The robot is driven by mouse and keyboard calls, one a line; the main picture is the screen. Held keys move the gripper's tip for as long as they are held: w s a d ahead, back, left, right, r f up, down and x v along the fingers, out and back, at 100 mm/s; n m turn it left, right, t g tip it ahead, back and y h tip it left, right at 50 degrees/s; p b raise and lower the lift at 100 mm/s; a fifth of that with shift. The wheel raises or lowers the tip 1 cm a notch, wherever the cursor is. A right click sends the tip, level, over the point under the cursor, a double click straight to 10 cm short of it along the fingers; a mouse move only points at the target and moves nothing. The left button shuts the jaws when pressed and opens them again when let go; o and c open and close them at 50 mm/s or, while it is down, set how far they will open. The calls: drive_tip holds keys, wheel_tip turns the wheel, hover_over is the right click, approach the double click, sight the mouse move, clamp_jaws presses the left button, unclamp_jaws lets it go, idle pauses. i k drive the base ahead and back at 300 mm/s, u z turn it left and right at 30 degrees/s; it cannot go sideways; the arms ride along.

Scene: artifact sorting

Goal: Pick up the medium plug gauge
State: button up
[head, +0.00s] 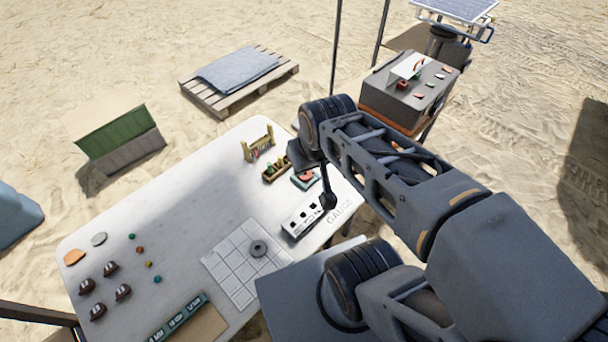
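A white block (289,226) lies at the right front edge of the white table, beside the printed word "GAUGE". Several small dark shapes show on its top and front; they are too small for me to tell which is the medium plug gauge. My gripper (328,203) points down at the right end of this block. It covers that end, so anything between or under the fingers is hidden. I cannot tell whether it touches the block or whether its fingers are open.
A white grid mat (226,277) with a grey ring (258,248) lies left of the block. Brown pieces (110,270) and small balls lie at the left. The table's middle is clear.

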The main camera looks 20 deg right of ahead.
sight(280, 163)
drive_tip(key=k, duration=0.5)
drive_tip(key=u, duration=3.1)
drive_tip(key=k, duration=1.75)
drive_tip(key=z, duration=1.6)
drive_tip(key=i, duration=1.05)
